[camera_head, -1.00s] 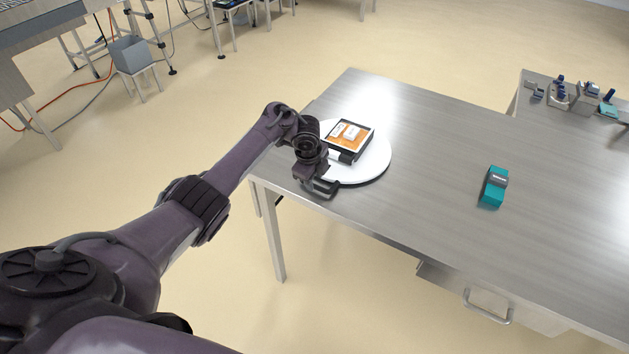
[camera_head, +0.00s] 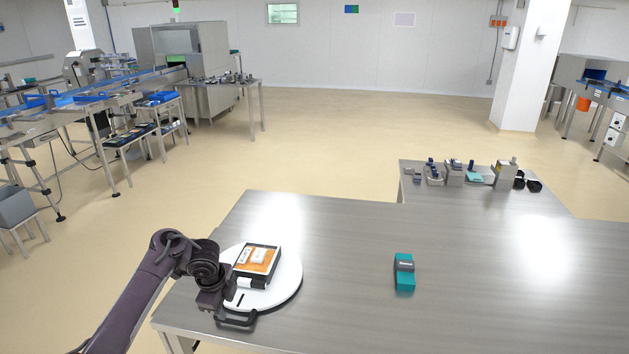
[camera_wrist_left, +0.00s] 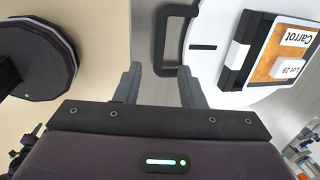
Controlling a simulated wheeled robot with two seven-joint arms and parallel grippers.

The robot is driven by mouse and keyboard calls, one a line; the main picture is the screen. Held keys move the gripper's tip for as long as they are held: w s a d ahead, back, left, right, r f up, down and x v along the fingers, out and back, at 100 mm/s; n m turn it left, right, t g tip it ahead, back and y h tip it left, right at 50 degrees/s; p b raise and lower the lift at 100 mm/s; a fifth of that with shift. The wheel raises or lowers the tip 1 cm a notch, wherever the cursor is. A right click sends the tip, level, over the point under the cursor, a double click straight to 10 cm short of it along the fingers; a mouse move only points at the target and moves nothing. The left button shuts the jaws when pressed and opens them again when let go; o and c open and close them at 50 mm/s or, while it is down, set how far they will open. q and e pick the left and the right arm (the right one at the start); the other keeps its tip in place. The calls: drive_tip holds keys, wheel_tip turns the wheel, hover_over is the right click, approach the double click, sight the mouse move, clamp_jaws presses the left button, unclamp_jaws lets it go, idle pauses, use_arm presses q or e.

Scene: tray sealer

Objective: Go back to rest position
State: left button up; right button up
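My left gripper (camera_head: 217,304) is at the left end of the steel table, at the near left edge of a white round plate (camera_head: 286,287). A black handle (camera_wrist_left: 163,42) at the plate's edge lies just beyond the fingertips. A black tray with an orange, labelled top (camera_head: 257,258) rests on the plate; its label reads "Carrot" in the left wrist view (camera_wrist_left: 292,37). My right gripper is in neither view.
A teal device (camera_head: 404,272) stands mid-table (camera_head: 345,290), with bare steel around it. A lower side table (camera_head: 480,196) behind holds several small devices. A conveyor line (camera_head: 75,112) is at the far left. Open floor lies between.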

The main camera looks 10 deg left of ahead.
use_arm(q)
drive_tip(key=s+d+f+n+t, duration=0.2)
drive_tip(key=s+d+f+n, duration=0.3)
drive_tip(key=s+d, duration=0.5)
drive_tip(key=s+d+r+n, duration=0.1)
drive_tip(key=s+r+n, duration=0.45)
drive_tip(key=s, duration=0.45)
drive_tip(key=s+d+r+n, duration=0.1)
drive_tip(key=s+r+n, duration=0.4)
drive_tip(key=s, duration=0.5)
wheel_tip(320, 180, down, 36)
drive_tip(key=s+r+g+b, duration=0.1)
drive_tip(key=s+g+b, duration=0.1)
drive_tip(key=s+b, duration=0.15)
drive_tip(key=s+a+f+g+b, duration=0.1)
drive_tip(key=s+a+f+b, duration=0.1)
drive_tip(key=s+f, duration=1.6)
wheel_tip(320, 180, down, 2)
drive_tip(key=shift+s+a+f+b, duration=0.15)
drive_tip(key=shift+a+b, duration=0.15)
drive_tip(key=shift+a, duration=0.45)
